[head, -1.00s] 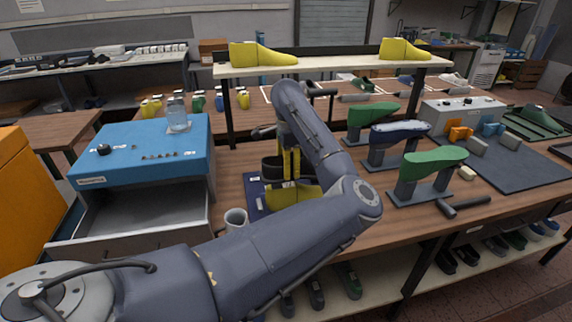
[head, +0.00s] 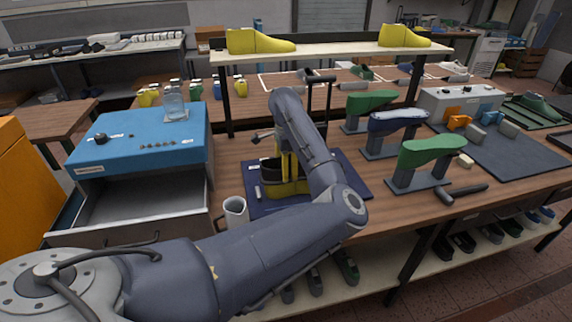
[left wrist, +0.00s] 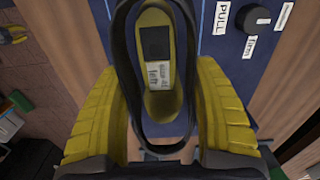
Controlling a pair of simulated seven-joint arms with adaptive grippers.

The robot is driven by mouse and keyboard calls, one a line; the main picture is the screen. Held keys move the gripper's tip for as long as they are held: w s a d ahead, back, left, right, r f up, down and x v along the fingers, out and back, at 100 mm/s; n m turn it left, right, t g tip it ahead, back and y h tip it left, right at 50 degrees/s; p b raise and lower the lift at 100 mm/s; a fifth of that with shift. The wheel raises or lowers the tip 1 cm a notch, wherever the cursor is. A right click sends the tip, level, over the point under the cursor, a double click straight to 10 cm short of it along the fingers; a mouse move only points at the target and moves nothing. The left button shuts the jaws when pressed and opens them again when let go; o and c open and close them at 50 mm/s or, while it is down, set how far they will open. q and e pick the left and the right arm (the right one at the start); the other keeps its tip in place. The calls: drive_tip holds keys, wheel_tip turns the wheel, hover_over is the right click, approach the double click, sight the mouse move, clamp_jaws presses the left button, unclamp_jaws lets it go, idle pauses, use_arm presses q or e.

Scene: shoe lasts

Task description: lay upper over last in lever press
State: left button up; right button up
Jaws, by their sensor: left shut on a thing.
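My left gripper (head: 284,168) has yellow fingers and is shut on a dark shoe upper (head: 268,172). In the left wrist view the upper (left wrist: 119,70) is a dark loop between the two fingers (left wrist: 158,125). A yellow last (head: 288,188) sits just below it on the lever press's dark blue base (head: 352,182). Through the loop I see the last's yellow top (left wrist: 160,105) with a black patch and a label. I cannot tell whether upper and last touch. The press's dark lever (head: 329,98) rises behind my arm, which hides part of the press. My right gripper is not in view.
A white mug (head: 235,211) stands close left of the base. A blue cabinet (head: 130,145) with an open drawer (head: 140,198) is farther left. Green and blue-grey lasts on stands (head: 432,152) and a hammer (head: 460,192) are right. A shelf (head: 330,54) spans above.

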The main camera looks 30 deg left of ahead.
sight(286, 184)
use_arm(q)
drive_tip(key=shift+f, duration=3.15)
drive_tip(key=shift+f, duration=0.65)
drive_tip(key=o, duration=1.3)
wheel_tip(286, 184, up, 12)
